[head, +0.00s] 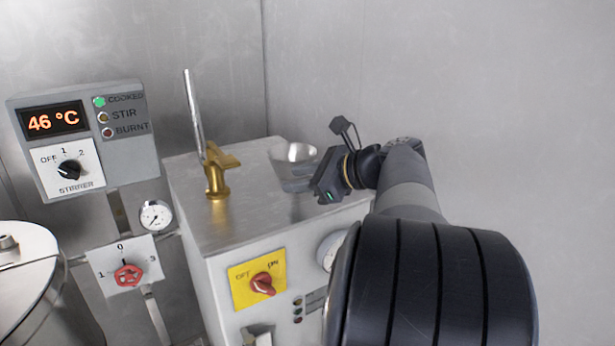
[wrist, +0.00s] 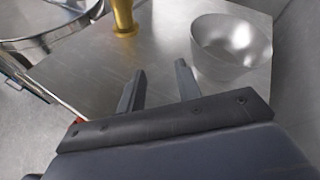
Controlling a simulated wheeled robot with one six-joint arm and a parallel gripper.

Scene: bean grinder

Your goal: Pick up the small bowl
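The small bowl (head: 296,156) is a shiny metal bowl standing upright on the metal top of the grinder cabinet, near its back right. In the wrist view the bowl (wrist: 231,47) sits to the upper right, just past the right finger. My gripper (head: 306,180) is beside the bowl on its right and near side in the head view, and partly overlaps it. In the wrist view my gripper (wrist: 160,72) has its two fingers apart with only bare metal top between them. The bowl is outside the fingers. Whether the right finger touches it I cannot tell.
A brass fitting (head: 217,180) with an upright metal lever stands left of the bowl on the cabinet top (head: 235,222). A yellow switch plate (head: 247,284) is on the cabinet front. A stirrer control box (head: 80,140) and a lidded pot (head: 24,262) are at left. A wall stands close behind.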

